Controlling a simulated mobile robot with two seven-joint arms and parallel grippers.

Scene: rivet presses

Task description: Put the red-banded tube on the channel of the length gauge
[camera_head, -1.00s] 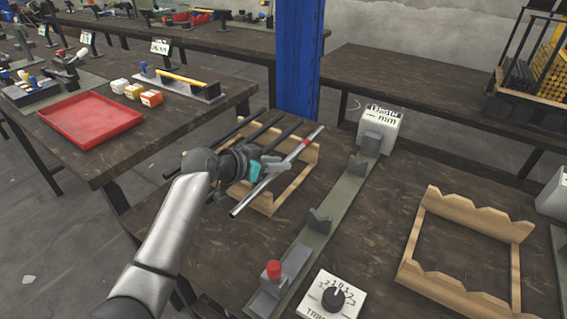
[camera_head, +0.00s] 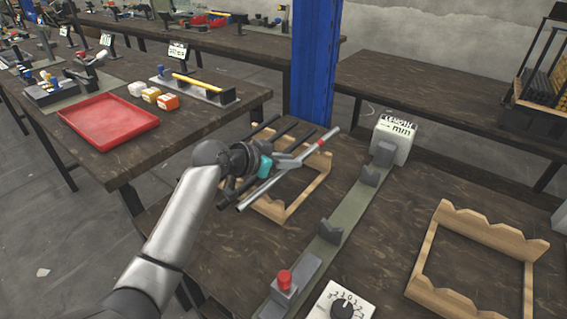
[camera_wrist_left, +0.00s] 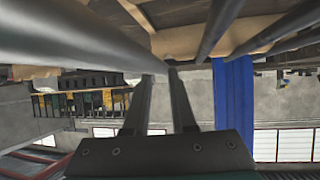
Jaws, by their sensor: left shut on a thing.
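My left gripper (camera_head: 283,166) is shut on the red-banded tube (camera_head: 260,192), a long grey tube with a red band near its far end. It holds the tube in the air over the left wooden rack (camera_head: 292,208), slanting from lower left to upper right. In the left wrist view the tube (camera_wrist_left: 85,38) runs large from the upper left to between the fingers. The length gauge (camera_head: 347,212) stands right of the tube, a long green-grey base with dark V-shaped cradles and a white "LENGTH mm" box (camera_head: 394,138) at its far end. The tube is apart from the gauge. My right gripper is out of view.
Several dark rods lie on the left rack. An empty wooden rack (camera_head: 422,275) stands right of the gauge. A red-topped block (camera_head: 284,281) sits at the gauge's near end, beside a white dial box (camera_head: 341,306). A blue post (camera_head: 314,60) rises behind the bench.

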